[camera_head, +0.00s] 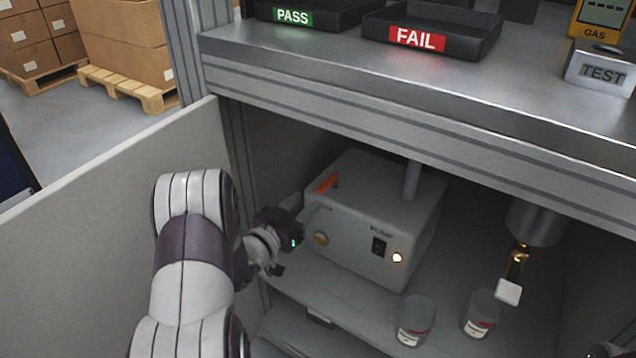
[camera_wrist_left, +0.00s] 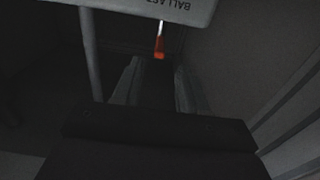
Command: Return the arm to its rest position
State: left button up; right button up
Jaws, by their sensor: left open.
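My left arm (camera_head: 195,260) reaches from the left into the open cabinet below the bench. My left gripper (camera_head: 308,208) is beside the left end of a grey box unit (camera_head: 345,215), and its fingers are hard to make out there. In the left wrist view the gripper (camera_wrist_left: 158,90) shows open and empty, its two dark fingers apart. An orange lever (camera_wrist_left: 160,48) shows just beyond the fingers, below a panel marked BALLAST (camera_wrist_left: 165,8). The lever also shows on top of the box in the head view (camera_head: 327,184).
A cabinet panel (camera_head: 105,220) stands left of my arm, and the bench edge (camera_head: 400,125) runs above. Two labelled jars (camera_head: 415,320) (camera_head: 482,312) stand on the shelf at the right. A metal cylinder (camera_head: 537,222) with a brass fitting (camera_head: 516,260) hangs above them.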

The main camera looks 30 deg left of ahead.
pick_arm(q)
jog(key=shift+s+a, duration=0.1)
jog(key=shift+s, duration=1)
